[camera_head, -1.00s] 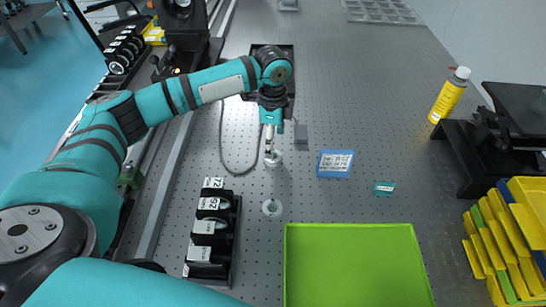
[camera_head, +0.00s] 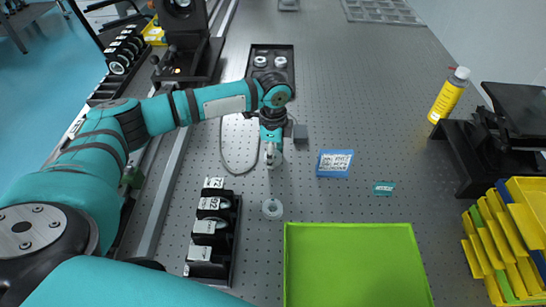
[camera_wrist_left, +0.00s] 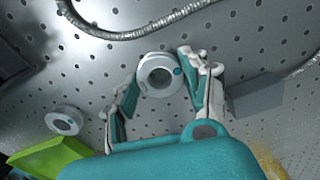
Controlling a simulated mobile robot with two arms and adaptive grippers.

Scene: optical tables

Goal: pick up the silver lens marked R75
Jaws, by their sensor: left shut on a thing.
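My left gripper (camera_head: 271,160) is low over the perforated table and shut on a silver ring-shaped lens. In the left wrist view the fingers (camera_wrist_left: 160,88) stand on either side of this silver lens (camera_wrist_left: 160,75). I cannot read a mark on it, and the fingers partly hide it in the head view. A second silver lens (camera_head: 272,208) lies on the table nearer to me; it also shows in the left wrist view (camera_wrist_left: 65,120). My right gripper is not in view.
A black tray (camera_head: 271,88) with two silver lenses stands behind the gripper. A black labelled rack (camera_head: 233,240) is front left, a green tray (camera_head: 350,265) front right.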

